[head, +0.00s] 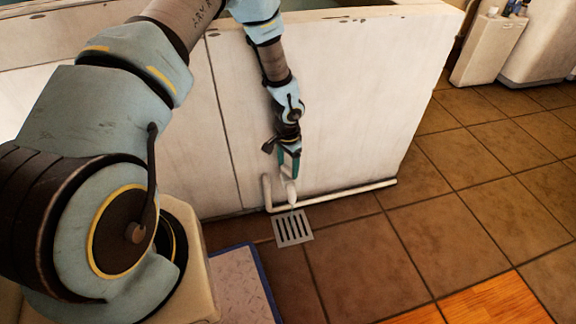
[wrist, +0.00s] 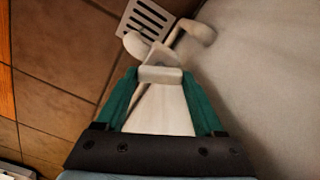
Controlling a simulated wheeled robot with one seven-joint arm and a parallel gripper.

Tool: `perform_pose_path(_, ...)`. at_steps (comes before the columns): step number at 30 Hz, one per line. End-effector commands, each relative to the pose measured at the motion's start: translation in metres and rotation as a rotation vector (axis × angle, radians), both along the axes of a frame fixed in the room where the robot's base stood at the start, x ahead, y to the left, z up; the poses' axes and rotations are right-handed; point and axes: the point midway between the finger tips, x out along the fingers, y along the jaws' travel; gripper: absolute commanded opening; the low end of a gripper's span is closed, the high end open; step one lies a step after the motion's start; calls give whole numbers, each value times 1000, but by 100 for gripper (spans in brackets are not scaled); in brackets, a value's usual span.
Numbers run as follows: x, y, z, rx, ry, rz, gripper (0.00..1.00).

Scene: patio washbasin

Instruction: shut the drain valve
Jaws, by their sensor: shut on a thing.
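The drain valve (head: 291,190) is a pale, off-white fitting on the pipe low at the foot of the white basin panel. In the wrist view its pale handle (wrist: 160,75) sits between the tips of my green fingers. My gripper (head: 289,172) points down beside the panel and is closed on the handle; the fingers also show in the wrist view (wrist: 161,82). A rounded pale end (wrist: 135,44) shows just beyond the fingertips. The fingers and handle hide part of the valve, and I cannot tell how far it is turned.
A pale pipe (head: 345,193) runs along the floor at the panel (head: 330,95). A slotted metal drain grate (head: 293,228) lies in the brown tiles just in front. A blue-edged mat (head: 240,285) lies at lower left. The tiles to the right are clear.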

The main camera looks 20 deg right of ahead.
Motion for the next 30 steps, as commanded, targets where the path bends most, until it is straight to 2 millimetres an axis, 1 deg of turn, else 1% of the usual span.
perform_pose_path(4, 0, 1, 2, 3, 1, -77, 14)
perform_pose_path(12, 0, 1, 2, 4, 2, -366, 14)
perform_pose_path(15, 0, 1, 1, 3, 1, -435, 14)
perform_pose_path(19, 0, 1, 0, 3, 0, -472, 14)
perform_pose_path(26, 0, 1, 0, 3, 0, -473, 14)
perform_pose_path(27, 0, 1, 0, 3, 0, -473, 71)
perform_pose_path(30, 0, 1, 0, 3, 0, -472, 82)
